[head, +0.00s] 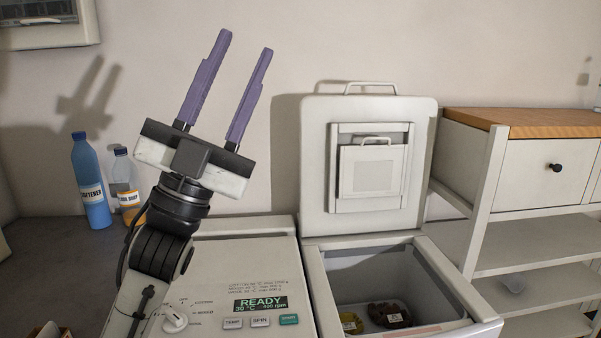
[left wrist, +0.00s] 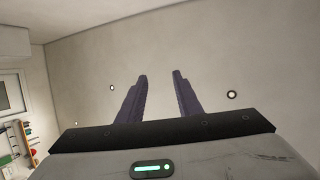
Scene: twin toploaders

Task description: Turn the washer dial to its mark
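The washer's control panel (head: 246,262) is at the bottom middle of the head view. Its round white dial (head: 174,319) sits at the panel's lower left, with printed programme labels around it, partly hidden by my left arm. A lit display (head: 260,304) reads READY, 30 °C, 400 rpm. My left gripper (head: 245,42) is raised above and behind the panel, fingers pointing up, apart and empty. Its spread fingers also show in the left wrist view (left wrist: 162,76) against the bare wall. The dial is not in the left wrist view. My right gripper is not in view.
The washer's lid (head: 423,170) stands open over a tub (head: 332,262) holding dark and yellow items. A blue softener bottle (head: 91,185) and an orange-filled bottle (head: 127,190) stand at left. A wooden-topped cabinet (head: 535,122) stands at right.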

